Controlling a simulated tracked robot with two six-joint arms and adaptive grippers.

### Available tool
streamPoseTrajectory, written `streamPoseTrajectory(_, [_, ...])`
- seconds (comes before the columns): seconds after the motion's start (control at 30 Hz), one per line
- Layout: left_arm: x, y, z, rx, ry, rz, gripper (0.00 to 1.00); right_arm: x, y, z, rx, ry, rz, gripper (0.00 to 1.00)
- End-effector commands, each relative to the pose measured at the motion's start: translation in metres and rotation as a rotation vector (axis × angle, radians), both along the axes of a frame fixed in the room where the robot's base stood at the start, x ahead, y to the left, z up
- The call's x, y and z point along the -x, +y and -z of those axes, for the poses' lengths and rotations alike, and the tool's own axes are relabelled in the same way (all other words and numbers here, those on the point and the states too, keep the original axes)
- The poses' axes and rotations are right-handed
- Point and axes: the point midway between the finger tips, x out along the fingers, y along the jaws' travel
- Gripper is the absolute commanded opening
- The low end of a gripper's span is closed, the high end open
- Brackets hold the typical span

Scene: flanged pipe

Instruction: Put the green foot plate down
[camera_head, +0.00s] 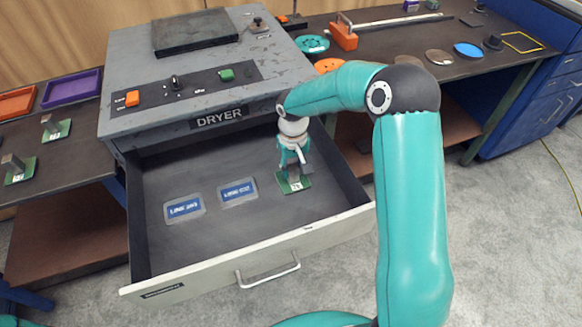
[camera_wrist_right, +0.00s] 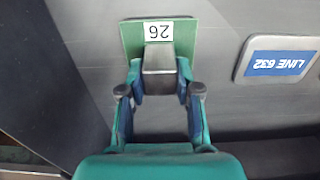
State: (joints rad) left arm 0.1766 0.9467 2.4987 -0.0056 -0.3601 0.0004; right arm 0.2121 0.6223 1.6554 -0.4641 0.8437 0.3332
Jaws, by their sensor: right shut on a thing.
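The green foot plate (camera_head: 294,185) is a small flat plate with a grey metal block and a white label. In the right wrist view the foot plate (camera_wrist_right: 132,38) shows the number 26, upside down. My right gripper (camera_head: 291,167) is inside the open dryer drawer, pointing down. In the wrist view its fingers (camera_wrist_right: 159,88) are closed on both sides of the metal block. The plate is at or very close to the drawer floor; I cannot tell whether it touches. My left gripper is not in view.
The open drawer (camera_head: 210,264) holds two blue-labelled plates, LINE 632 (camera_head: 237,191) and another (camera_head: 184,208), left of the foot plate. Drawer floor is clear between them. Two similar green plates (camera_head: 56,130) (camera_head: 19,171) stand on the left bench. The dryer body (camera_head: 205,75) rises behind.

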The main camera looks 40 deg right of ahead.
Motion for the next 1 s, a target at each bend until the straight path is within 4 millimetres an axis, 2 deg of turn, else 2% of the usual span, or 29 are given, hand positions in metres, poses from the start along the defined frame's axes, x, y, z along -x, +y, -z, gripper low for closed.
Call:
streamPoseTrajectory(0.27, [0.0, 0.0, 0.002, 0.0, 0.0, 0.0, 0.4, -0.001, 0.0, 0.001, 0.001, -0.003, 0.001, 0.0])
streamPoseTrajectory(0.3, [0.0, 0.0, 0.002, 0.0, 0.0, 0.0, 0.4, 0.0, 0.0, 0.001, 0.0, -0.001, 0.0, 0.36])
streamPoseTrajectory(0.43, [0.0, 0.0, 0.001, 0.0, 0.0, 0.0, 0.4, 0.0, 0.0, 0.001, 0.0, 0.0, 0.0, 0.58])
streamPoseTrajectory(0.83, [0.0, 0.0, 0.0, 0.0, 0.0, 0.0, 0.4, -0.001, 0.0, -0.003, 0.0, -0.001, 0.0, 0.58])
streamPoseTrajectory(1.0, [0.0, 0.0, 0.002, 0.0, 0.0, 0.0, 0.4, -0.002, 0.0, -0.024, 0.002, -0.005, 0.001, 0.58])
